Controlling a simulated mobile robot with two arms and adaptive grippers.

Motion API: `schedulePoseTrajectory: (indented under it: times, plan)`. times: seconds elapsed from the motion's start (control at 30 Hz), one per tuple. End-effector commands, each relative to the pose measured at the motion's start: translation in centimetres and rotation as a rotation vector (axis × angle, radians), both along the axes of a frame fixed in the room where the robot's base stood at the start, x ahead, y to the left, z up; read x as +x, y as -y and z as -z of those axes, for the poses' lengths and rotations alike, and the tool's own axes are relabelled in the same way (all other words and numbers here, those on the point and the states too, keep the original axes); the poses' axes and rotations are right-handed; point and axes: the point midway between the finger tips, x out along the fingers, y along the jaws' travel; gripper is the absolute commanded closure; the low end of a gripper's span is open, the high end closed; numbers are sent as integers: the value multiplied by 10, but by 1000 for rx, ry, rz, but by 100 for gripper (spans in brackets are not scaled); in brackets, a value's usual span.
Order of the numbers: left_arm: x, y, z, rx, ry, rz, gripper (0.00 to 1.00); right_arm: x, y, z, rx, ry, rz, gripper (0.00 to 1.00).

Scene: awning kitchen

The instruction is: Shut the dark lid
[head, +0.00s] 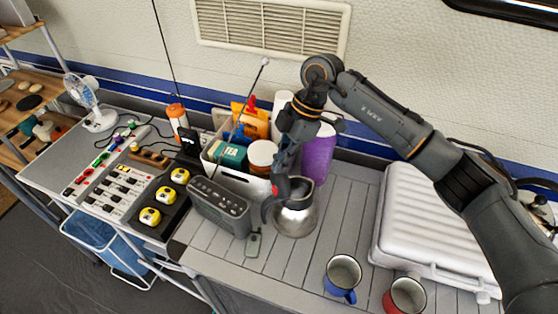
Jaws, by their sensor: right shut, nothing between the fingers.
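A shiny metal kettle (296,219) stands on the slatted table, right of the black radio. A dark area (300,191) shows at its top; I cannot tell whether this is the dark lid or the open mouth, because my gripper and arm cover part of it. My right arm comes in from the right and bends down over the kettle. My right gripper (277,195) is shut and empty at the kettle's upper left side; whether it touches the kettle is unclear. My left gripper is not in view.
A black radio (220,206) with a raised antenna stands close left of the kettle. Behind are a white bin (254,186) with packages and a purple container (318,155). A blue mug (342,277), a red mug (405,296) and a white case (425,225) stand to the right.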

Motion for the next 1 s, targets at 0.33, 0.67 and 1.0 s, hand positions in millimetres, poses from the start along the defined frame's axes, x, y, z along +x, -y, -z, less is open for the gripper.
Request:
schedulePoseTrajectory:
  times: [0.33, 0.67, 1.0]
  plan:
    - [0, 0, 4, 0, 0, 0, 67, 3, 7, 1, 58, -22, 3, 100]
    - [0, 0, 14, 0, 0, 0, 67, 11, 27, 6, 198, -81, 9, 100]
    - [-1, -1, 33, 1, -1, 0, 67, 24, 59, 19, 495, -198, 9, 100]
